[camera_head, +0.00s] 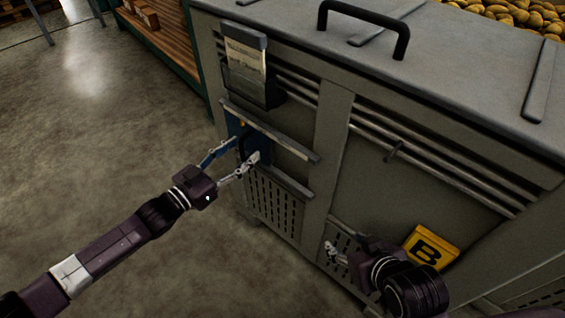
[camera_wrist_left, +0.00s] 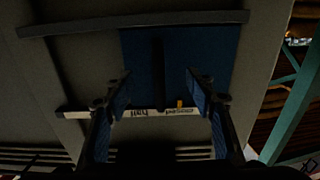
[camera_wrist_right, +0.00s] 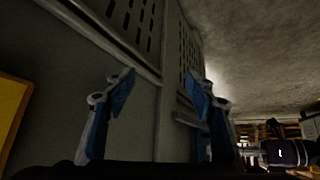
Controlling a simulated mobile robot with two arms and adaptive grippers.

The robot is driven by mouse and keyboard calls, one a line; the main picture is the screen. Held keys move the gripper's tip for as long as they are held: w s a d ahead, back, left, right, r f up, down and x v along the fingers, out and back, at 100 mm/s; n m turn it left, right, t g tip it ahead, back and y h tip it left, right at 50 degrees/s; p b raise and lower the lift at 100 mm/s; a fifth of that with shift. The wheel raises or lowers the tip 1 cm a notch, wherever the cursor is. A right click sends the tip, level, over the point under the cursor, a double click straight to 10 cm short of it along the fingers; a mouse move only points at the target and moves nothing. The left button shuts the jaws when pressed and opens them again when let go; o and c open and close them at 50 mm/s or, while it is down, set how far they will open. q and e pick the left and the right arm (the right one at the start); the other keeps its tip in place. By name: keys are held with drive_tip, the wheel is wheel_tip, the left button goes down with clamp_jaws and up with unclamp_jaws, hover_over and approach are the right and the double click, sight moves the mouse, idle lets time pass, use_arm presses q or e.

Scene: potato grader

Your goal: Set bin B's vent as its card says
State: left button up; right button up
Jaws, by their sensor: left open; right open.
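Bin B is a large grey bin (camera_head: 335,150) with a yellow plate marked B (camera_head: 430,248). Its card (camera_head: 246,68) hangs upper left; its small print is too blurred to read surely. Below, the vent's blue slide plate (camera_wrist_left: 200,60) sits between two rails, with a dark upright handle (camera_wrist_left: 159,70). A white strip (camera_wrist_left: 150,112) shows upside-down words, "half" and "closed". A yellow mark (camera_wrist_left: 180,104) is by "closed". My left gripper (camera_wrist_left: 162,95) is open, fingers either side of the handle. My right gripper (camera_head: 347,247) is open and empty by the bin's lower front.
A slotted grille (camera_head: 275,205) lies below the rails. The lid has a black handle (camera_head: 365,22). Wooden shelving (camera_head: 165,40) stands behind left. The floor at left (camera_head: 100,130) is clear.

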drive_tip(key=shift+s+d+f+g+h+p, duration=0.25)
drive_tip(key=shift+s+d+f+g+p, duration=0.6)
drive_tip(key=shift+s, duration=1.45)
drive_tip(key=shift+s+d+f+g+h+p, duration=0.35)
drive_tip(key=shift+s+g+p, duration=0.9)
drive_tip(key=shift+s, duration=1.05)
use_arm(q)
drive_tip(key=p+v, duration=0.3)
drive_tip(key=v, duration=1.9)
drive_tip(key=shift+p, duration=0.3)
use_arm(e)
wheel_tip(320, 180, down, 14)
drive_tip(key=g, duration=0.1)
drive_tip(key=shift+f, duration=0.2)
use_arm(q)
drive_tip(key=shift+s+r, duration=0.1)
drive_tip(key=shift+r, duration=0.05)
use_arm(e)
drive_tip(key=shift+w+a, duration=0.1)
